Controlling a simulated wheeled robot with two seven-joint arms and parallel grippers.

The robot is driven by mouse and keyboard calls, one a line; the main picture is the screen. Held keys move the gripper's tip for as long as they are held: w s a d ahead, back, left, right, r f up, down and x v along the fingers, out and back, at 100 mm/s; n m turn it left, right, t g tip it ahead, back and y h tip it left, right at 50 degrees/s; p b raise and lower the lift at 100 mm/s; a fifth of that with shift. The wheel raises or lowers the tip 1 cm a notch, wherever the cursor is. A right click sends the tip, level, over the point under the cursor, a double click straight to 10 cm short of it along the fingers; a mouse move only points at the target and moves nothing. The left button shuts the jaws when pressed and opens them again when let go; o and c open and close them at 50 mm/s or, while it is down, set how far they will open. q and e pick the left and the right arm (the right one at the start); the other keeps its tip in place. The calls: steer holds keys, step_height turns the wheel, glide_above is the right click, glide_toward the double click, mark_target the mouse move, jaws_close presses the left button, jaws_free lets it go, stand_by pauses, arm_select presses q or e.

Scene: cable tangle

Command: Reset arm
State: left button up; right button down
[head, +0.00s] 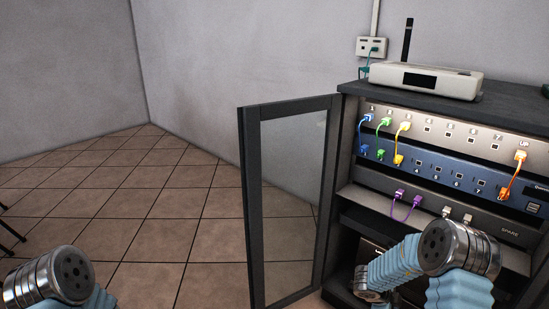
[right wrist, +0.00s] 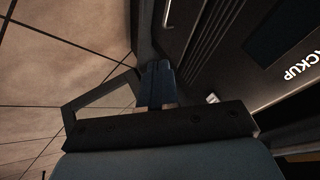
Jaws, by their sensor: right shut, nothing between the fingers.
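My right gripper (right wrist: 158,84) shows in the right wrist view, its dark fingers together with nothing between them. It points toward a dark unit marked "CKUP" (right wrist: 298,68), partly cut off. In the head view my right arm reaches from the lower right to the lower front of the open cabinet (head: 420,93); its gripper cannot be made out there. My left arm shows only as a joint at the lower left, and its gripper is out of view.
A glass cabinet door (head: 285,190) stands open left of the cabinet, close to my right arm. Blue, green, yellow, orange and purple cables (head: 405,207) are plugged into the panels. A white router (head: 425,80) sits on top.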

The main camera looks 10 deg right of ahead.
steer(key=s+a+f+n+t+y, duration=0.2)
steer(key=a+f+n+y, duration=0.1)
steer(key=a+n, duration=0.4)
steer(key=s+a+f+n+t+y, duration=0.1)
steer(key=s+a+f+n+y, duration=0.15)
steer(key=a+n, duration=0.4)
steer(key=s+a+n+g+y+p, duration=0.1)
steer(key=s+a+n+g+y, duration=0.2)
steer(key=s+a, duration=1.2)
steer(key=a+n+y, duration=0.2)
steer(key=n+y, duration=0.1)
steer(key=n, duration=0.3)
steer(key=shift+s+f, duration=0.15)
steer(key=shift+s, duration=0.1)
steer(key=shift+a, duration=0.1)
